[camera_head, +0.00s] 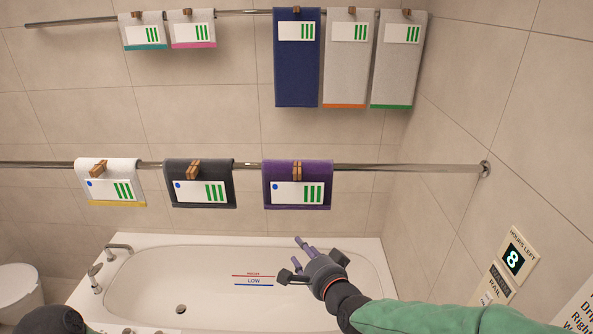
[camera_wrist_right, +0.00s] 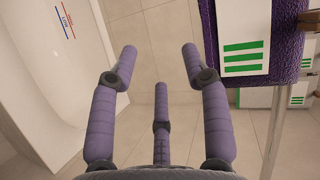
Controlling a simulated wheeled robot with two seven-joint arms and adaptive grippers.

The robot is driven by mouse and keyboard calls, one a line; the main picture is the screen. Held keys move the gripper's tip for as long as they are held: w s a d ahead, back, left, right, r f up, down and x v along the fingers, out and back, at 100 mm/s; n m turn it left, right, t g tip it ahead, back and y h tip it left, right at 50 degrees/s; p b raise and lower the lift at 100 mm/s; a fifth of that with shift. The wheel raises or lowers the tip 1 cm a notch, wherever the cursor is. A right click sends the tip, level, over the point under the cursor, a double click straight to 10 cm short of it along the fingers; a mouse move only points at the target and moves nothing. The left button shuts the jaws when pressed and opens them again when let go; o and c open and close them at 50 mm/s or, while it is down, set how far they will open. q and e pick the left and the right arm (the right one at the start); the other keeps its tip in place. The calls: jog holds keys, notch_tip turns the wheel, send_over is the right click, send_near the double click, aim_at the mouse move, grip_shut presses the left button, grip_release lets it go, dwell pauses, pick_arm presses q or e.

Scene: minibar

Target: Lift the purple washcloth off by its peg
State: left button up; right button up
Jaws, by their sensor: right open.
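The purple washcloth (camera_head: 297,167) hangs over the lower rail, right of the other cloths there. A wooden peg (camera_head: 297,171) clips it at the top, and a white tag (camera_head: 297,192) with green bars covers its front. In the right wrist view the washcloth (camera_wrist_right: 284,18) and its tag (camera_wrist_right: 243,38) are at the upper right. My right gripper (camera_head: 291,258) is below the washcloth, over the tub, apart from it. Its fingers (camera_wrist_right: 160,70) are spread with nothing between them. My left gripper is not seen.
A dark grey cloth (camera_head: 199,170) and a white cloth (camera_head: 108,168) hang left on the lower rail (camera_head: 410,167). Towels hang from the upper rail (camera_head: 70,22). The bathtub (camera_head: 220,255) lies below. The lower rail is bare right of the purple washcloth.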

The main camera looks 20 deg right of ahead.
aim_at(298, 177)
notch_tip(298, 177, up, 15)
jog(key=s+d+m+t+p, duration=0.1)
jog(key=s+m+t+p, duration=0.1)
jog(key=m+t+p, duration=0.15)
jog(key=shift+n+h, duration=0.25)
jog(key=shift+h, duration=0.05)
jog(key=w, duration=0.2)
jog(key=w+p, duration=0.1)
jog(key=w, duration=0.1)
jog(key=w+p, duration=0.1)
jog(key=w, duration=0.1)
jog(key=shift+w+r, duration=0.25)
jog(key=shift+r, duration=0.15)
jog(key=shift+w+r+p, duration=0.1)
jog(key=shift+w+p, duration=0.55)
jog(key=shift+w, duration=1.45)
jog(key=shift+c, duration=0.3)
grip_shut()
